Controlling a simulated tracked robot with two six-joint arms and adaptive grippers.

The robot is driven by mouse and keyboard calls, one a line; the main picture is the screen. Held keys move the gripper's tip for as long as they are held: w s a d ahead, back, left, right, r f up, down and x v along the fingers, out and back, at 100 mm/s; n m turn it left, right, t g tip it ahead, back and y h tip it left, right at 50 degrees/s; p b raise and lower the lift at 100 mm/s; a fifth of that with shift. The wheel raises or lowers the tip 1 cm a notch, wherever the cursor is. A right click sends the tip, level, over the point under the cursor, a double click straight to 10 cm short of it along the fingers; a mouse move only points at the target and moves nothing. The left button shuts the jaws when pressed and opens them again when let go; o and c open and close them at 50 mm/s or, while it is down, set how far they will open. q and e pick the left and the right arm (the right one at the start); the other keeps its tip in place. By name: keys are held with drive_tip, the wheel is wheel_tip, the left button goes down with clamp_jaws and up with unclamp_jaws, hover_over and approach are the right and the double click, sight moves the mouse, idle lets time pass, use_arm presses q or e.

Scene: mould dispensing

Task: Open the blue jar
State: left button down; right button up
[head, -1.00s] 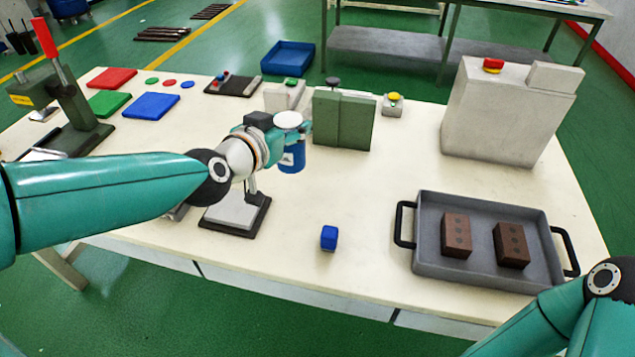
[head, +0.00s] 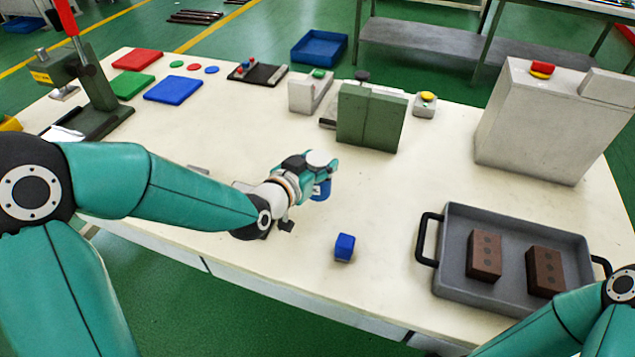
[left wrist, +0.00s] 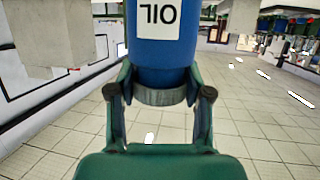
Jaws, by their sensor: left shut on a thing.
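The blue jar (head: 321,188) has a pale round lid (head: 320,158) on top and stands roughly upright in the head view. My left gripper (head: 313,171) is shut on it from the left, near its top. In the left wrist view the blue jar (left wrist: 160,57) fills the top middle, with its OIL label upside down and a grey band (left wrist: 160,97) between the fingers of my left gripper (left wrist: 160,88). The lid is on the jar. I cannot tell whether the jar touches the table. My right gripper is out of view; only part of its arm shows.
A small blue cube (head: 344,247) lies right of the jar, nearer the front. A grey tray (head: 460,291) with two brown blocks is at the right. A green block (head: 371,117) stands behind the jar. A lever press (head: 92,90) is at far left. The cream table (head: 250,115) has clear room.

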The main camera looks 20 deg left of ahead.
use_arm(q)
wheel_tip(320, 180, down, 6)
drive_tip(key=shift+r, duration=0.25)
drive_tip(key=c, duration=0.5)
unclamp_jaws()
